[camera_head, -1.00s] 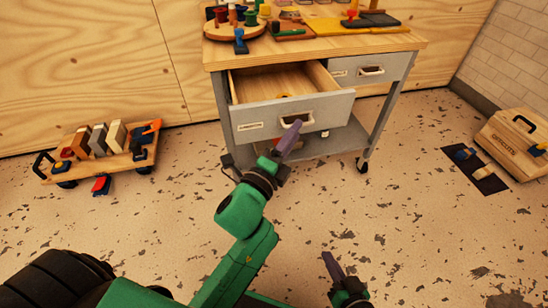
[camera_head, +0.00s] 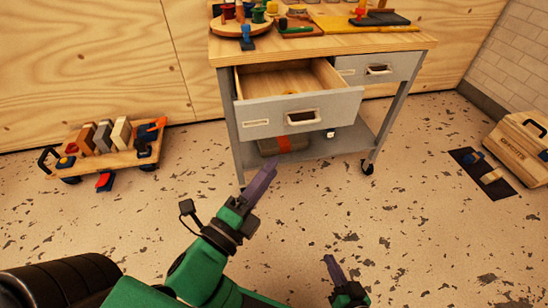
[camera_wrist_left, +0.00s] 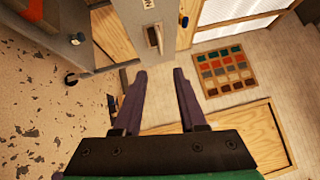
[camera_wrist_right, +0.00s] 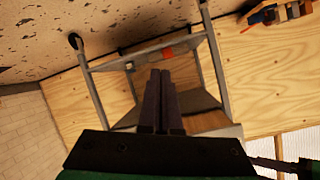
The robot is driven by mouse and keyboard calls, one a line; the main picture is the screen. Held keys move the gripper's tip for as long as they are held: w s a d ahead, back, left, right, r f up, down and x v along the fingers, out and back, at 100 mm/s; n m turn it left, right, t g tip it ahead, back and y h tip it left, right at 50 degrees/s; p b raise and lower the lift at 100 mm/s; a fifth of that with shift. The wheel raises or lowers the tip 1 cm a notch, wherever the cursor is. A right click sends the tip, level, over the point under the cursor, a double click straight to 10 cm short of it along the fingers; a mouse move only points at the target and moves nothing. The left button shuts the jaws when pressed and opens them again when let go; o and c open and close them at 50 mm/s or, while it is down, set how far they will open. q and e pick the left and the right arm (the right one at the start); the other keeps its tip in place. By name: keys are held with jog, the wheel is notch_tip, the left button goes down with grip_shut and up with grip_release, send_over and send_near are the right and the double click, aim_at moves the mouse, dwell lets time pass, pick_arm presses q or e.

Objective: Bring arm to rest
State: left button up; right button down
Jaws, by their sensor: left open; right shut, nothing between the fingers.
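My left gripper (camera_head: 260,186) is in front of the workbench, below its open drawer and apart from it. In the left wrist view its two purple fingers (camera_wrist_left: 161,82) are spread with nothing between them. My right gripper (camera_head: 334,270) is low at the bottom of the head view, over the floor. In the right wrist view its fingers (camera_wrist_right: 160,85) are together and empty. The workbench's left drawer (camera_head: 300,113) is pulled out, and the part of its inside that I see looks mostly bare. The right drawer (camera_head: 378,69) is shut.
A wooden cart (camera_head: 112,158) with several blocks stands on the floor at the left. A wooden toolbox (camera_head: 516,150) and a dark mat (camera_head: 466,156) lie at the right. The workbench top (camera_head: 330,43) holds several small items. The floor before the bench is clear.

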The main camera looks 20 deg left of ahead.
pick_arm(q)
jog(key=s+d+f+n+g+h+p, duration=0.1)
jog(key=s+d+f+n+g, duration=0.2)
jog(key=f+n, duration=0.85)
jog(key=s+d+f+n+g+h+p, duration=0.1)
jog(key=d+f+n+g+p, duration=0.3)
jog(key=f+n, duration=0.75)
jog(key=s+a+r+m+g+y+p, duration=0.2)
jog(key=s+a+g+y+p, duration=0.4)
jog(key=s+a+g+p, duration=0.5)
jog(key=shift+s+a+r+m+p, duration=0.15)
jog(key=shift+s+a+m+p, duration=0.55)
jog(key=shift+s+a+p, duration=7.4)
pick_arm(e)
jog(key=s+d+r+g+h+p, duration=0.2)
jog(key=s+d+g, duration=0.3)
jog(key=s+d, duration=0.5)
jog(key=s+d+r+g+h+p, duration=0.3)
jog(key=s+d+g+h+p, duration=0.1)
jog(key=s+d, duration=0.6)
jog(key=shift+s+r+n+g+h, duration=0.4)
jog(key=shift+s+g, duration=0.3)
jog(key=shift+s, duration=0.2)
